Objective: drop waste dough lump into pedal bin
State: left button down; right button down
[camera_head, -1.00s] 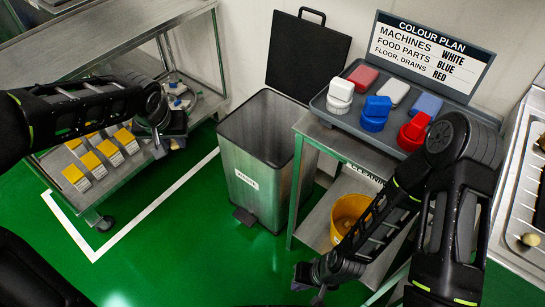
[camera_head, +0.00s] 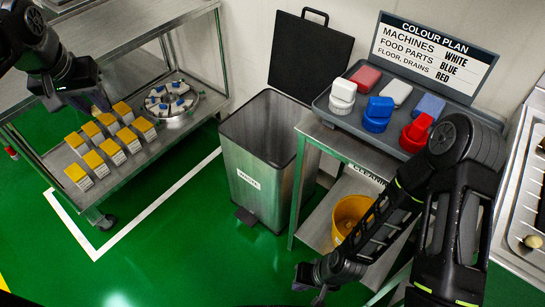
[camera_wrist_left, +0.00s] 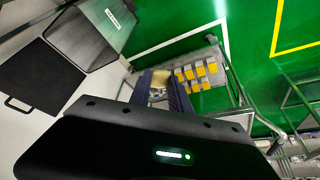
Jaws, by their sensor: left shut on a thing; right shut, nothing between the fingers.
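The pedal bin (camera_head: 262,185) stands on the green floor in the middle of the head view, its black lid (camera_head: 308,55) raised and its dark inside visible. My left gripper (camera_head: 92,104) is over the steel trolley at the left, well to the left of the bin. In the left wrist view (camera_wrist_left: 160,84) it is shut on a pale beige dough lump (camera_wrist_left: 158,77); the head view hides the lump. The bin also shows at the upper left of the wrist view (camera_wrist_left: 98,28). My right gripper (camera_head: 310,283) is shut and empty, low in front of the cleaning cart.
Right of the bin, the cart carries a tray (camera_head: 330,112) of coloured brushes, with a yellow bucket (camera_head: 350,214) below. Green floor lies clear before the bin.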

dwell(0.4)
pick_arm(q)
jog(key=w+d+f+m, duration=0.1)
jog(key=w+d+f, duration=0.1)
jog(key=d+f, duration=0.6)
jog(key=w+d+f+m, duration=0.1)
jog(key=w+d+f, duration=0.1)
jog(key=d+f, duration=0.7)
notch_tip(320, 180, down, 3)
jog(key=shift+r+h, duration=0.15)
jog(key=shift+h, duration=0.25)
jog(key=shift+d, duration=0.15)
